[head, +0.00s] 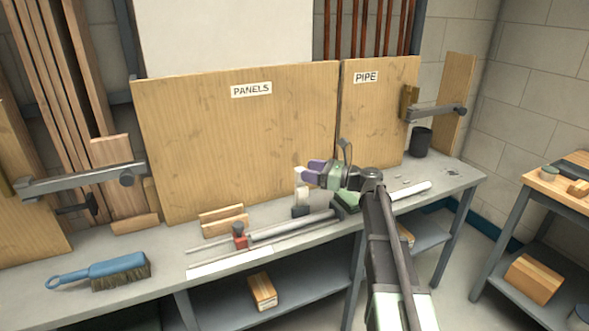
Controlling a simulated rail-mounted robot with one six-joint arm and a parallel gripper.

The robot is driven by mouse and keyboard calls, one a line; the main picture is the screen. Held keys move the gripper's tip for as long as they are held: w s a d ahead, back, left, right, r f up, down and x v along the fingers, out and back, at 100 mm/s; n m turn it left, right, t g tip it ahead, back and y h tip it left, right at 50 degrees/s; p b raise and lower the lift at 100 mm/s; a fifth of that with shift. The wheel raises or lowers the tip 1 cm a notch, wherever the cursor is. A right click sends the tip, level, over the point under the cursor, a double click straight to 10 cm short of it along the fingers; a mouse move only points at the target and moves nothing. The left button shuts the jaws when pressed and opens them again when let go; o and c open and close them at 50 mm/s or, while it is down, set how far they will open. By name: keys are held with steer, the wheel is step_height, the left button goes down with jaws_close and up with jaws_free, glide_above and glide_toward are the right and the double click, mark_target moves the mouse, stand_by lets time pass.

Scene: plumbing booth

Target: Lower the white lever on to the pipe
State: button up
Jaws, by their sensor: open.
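The white lever (302,193) stands roughly upright on a dark base (300,211) on the bench, just behind the grey pipe (290,226). The pipe lies lengthwise along the bench, with a thinner rod running on to its left. A small red clamp-like piece (239,236) sits at the pipe's left end. My gripper (308,173), with purple and pale green parts, is open at the top of the lever. I cannot tell whether its fingers touch the lever. My gripper and arm hide part of the bench at the right.
A long white strip (245,260) lies along the bench's front edge. Two wooden strips (224,220) and a blue brush (105,272) lie to the left. The panels board (240,140) and pipe board (380,125) stand close behind. A black cup (420,141) stands at the right.

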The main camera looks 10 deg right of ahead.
steer(key=x, duration=0.5)
steer(key=shift+w+a, duration=0.15)
steer(key=shift+a, duration=0.05)
steer(key=shift+c, duration=0.5)
jaws_close()
